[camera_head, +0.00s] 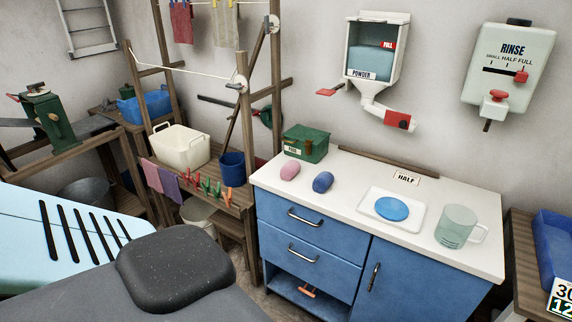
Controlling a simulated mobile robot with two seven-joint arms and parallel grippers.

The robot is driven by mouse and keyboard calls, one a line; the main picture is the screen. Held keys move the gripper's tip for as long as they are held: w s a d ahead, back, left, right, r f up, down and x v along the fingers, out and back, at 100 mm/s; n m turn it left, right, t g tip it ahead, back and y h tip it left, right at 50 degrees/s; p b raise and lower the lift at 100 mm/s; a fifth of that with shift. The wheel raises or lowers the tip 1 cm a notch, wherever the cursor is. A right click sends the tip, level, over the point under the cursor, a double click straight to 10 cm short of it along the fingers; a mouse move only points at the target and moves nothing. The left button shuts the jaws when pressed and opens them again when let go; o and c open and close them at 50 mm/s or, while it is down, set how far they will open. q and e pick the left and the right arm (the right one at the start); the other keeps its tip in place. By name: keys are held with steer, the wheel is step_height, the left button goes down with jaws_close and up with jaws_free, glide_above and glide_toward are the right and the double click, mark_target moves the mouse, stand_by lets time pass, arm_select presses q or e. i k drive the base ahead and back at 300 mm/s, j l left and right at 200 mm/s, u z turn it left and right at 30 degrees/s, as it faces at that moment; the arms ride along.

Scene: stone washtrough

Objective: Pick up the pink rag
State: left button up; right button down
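A rolled pink bundle, which looks like the pink rag (290,171), lies on the white countertop (345,196) near its left end. A similar dark blue roll (323,181) lies just to its right, with a small gap between them. A pink cloth (152,175) also hangs over the front edge of the wooden rack at the left, beside a purple cloth (169,184). Neither of my grippers shows in the head view.
A green box (305,143) stands behind the pink roll. A white tray with a blue disc (392,208) and a clear jug (458,226) stand further right. Powder (371,62) and rinse (508,65) dispensers hang above. The countertop's front left is clear.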

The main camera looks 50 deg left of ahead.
mark_target(288, 170)
steer(key=j, duration=0.6)
steer(key=i+j, duration=0.15)
steer(key=j, duration=1.05)
steer(key=i+z, duration=0.05)
